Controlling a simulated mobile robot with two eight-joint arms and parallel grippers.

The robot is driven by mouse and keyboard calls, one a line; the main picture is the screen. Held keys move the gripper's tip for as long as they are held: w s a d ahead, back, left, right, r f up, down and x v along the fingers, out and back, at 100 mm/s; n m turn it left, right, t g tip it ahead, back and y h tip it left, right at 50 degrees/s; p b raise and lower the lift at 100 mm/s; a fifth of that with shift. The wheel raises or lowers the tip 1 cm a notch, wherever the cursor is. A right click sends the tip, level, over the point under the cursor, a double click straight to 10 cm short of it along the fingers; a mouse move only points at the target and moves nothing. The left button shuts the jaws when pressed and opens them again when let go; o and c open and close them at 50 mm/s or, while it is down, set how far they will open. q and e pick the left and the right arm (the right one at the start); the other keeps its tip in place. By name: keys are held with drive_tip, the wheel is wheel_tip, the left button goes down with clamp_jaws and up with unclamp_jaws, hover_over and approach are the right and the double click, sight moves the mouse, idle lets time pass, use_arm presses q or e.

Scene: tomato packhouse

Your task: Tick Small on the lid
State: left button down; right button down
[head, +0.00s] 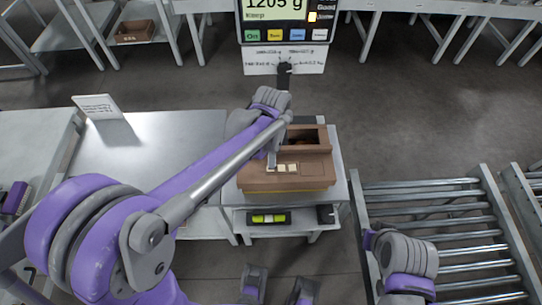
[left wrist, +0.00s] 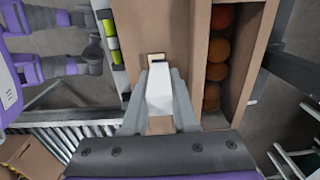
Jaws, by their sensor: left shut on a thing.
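The brown carton (head: 262,186) stands on the scale platform. Its lid panel covers the near part and bears a few small cream boxes (head: 287,168) in a row. My left gripper (head: 272,158) is over the lid, beside the leftmost cream box. In the left wrist view, its jaws are shut on a pale, blocky tool (left wrist: 159,92). The tool's tip is close to a cream box (left wrist: 156,58) on the lid; whether it touches, I cannot tell. Any mark inside that box is hidden or too small to see.
Round red-orange tomatoes (left wrist: 219,48) lie in the carton's open part. The scale display (head: 275,15) reads 1205 g, with a row of coloured buttons. A steel table (head: 160,155) lies left, a roller conveyor (head: 445,240) right. A small sign (head: 98,106) stands on the table.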

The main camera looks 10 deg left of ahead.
use_arm(q)
drive_tip(key=shift+s, duration=0.1)
drive_tip(key=shift+r+p, duration=2.05)
drive_tip(key=shift+r, duration=1)
drive_tip(key=shift+a+f, duration=0.1)
drive_tip(key=shift+a, duration=0.05)
